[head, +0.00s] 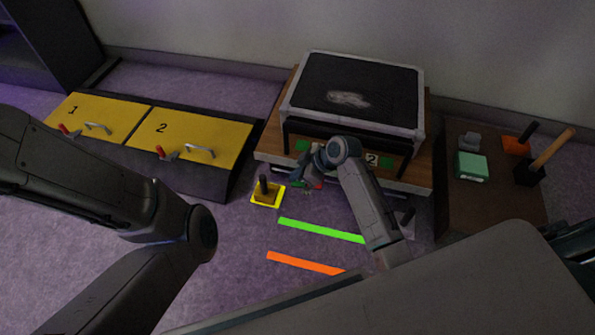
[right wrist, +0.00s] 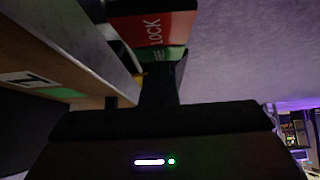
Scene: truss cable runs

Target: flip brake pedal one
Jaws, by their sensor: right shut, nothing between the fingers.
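Brake pedal one (right wrist: 155,32) shows in the right wrist view as a red plate marked LOCK with a green part, whose lettering is partly hidden, just below it. In the head view a small bit of red (head: 318,184) shows by my right gripper (head: 304,182), at the bench's front edge. My right gripper is shut and empty. In the right wrist view its dark fingers (right wrist: 160,82) point at the pedal and overlap its green part; I cannot tell whether they touch. My left gripper is out of view.
The wooden bench (head: 268,146) carries a dark framed box (head: 355,85) and a label "2" (head: 371,160). Yellow-topped cabinets (head: 205,135) stand left, a brown stand (head: 490,205) with tools right. A yellow-based post (head: 266,196) and green (head: 320,231) and orange (head: 303,264) strips are on the floor.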

